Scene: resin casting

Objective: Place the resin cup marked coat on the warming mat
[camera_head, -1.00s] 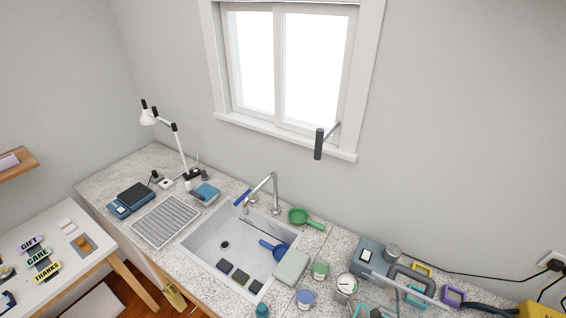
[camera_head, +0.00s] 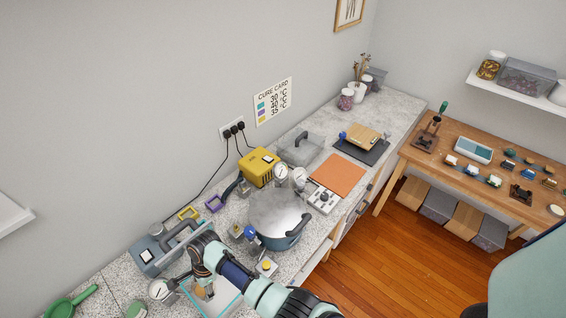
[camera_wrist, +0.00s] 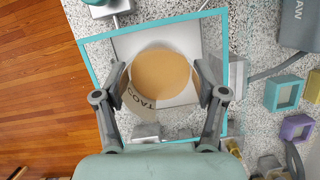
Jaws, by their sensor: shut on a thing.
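The resin cup marked COAT (camera_wrist: 160,73) shows from above in the wrist view, filled with tan resin. Its label (camera_wrist: 138,103) faces the lower left. My gripper (camera_wrist: 162,78) is shut on the cup, one finger on each side. The cup is inside the outline of a teal-edged square frame (camera_wrist: 96,60), over a pale plate (camera_wrist: 190,28); its height above the plate is unclear. In the head view my gripper (camera_head: 205,284) is at the bottom, over this frame. A flat orange mat (camera_head: 338,175), likely the warming mat, lies bare farther right beside a white control box (camera_head: 323,200).
A large pot (camera_head: 278,215) stands between my gripper and the orange mat, with gauges and a yellow box (camera_head: 257,167) behind. A grey pump-like device (camera_head: 150,257) is at left. A dark mat (camera_head: 361,150) with a wooden board lies beyond the orange mat.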

